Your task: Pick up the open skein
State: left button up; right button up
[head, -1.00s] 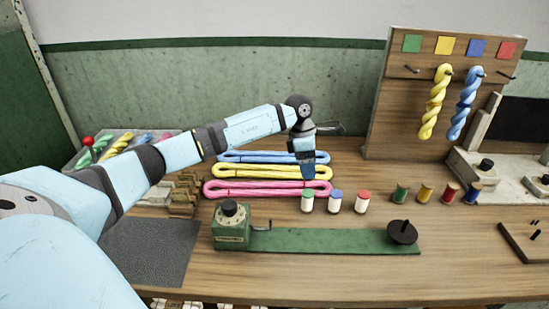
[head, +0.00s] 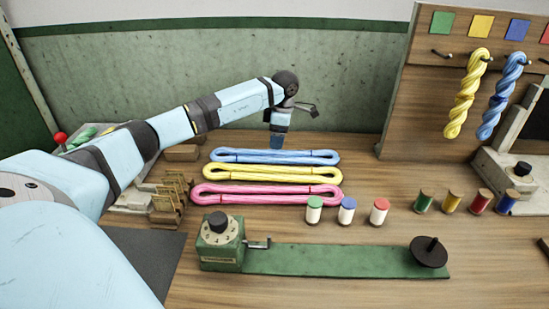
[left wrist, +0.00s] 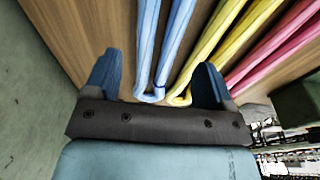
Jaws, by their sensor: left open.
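Three looped skeins lie side by side on the table: blue (head: 290,157), yellow (head: 275,174) and pink (head: 262,194). Each is a long flat loop. My left gripper (head: 277,143) points down at the back edge of the blue skein, its lower end partly in view. In the left wrist view my left gripper (left wrist: 156,82) is open, with one finger each side of the blue skein's near end (left wrist: 150,94); the right finger overlaps the yellow skein (left wrist: 205,55). The pink skein (left wrist: 275,50) is further right. Contact cannot be told. My right gripper is out of view.
Three white spools with coloured tops (head: 347,212) stand in front of the skeins. A green winder (head: 330,262) lies nearer. A peg board (head: 420,110) with twisted yellow (head: 466,95) and blue (head: 500,97) skeins stands at right. The back wall (head: 190,85) is close behind my gripper.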

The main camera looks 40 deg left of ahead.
aim_at(275, 153)
pick_arm(q)
jog(key=f, duration=0.6)
jog(key=shift+s+a+f+b, duration=0.25)
jog(key=shift+f+b, duration=0.05)
jog(key=shift+f, duration=0.05)
jog(key=c, duration=0.7)
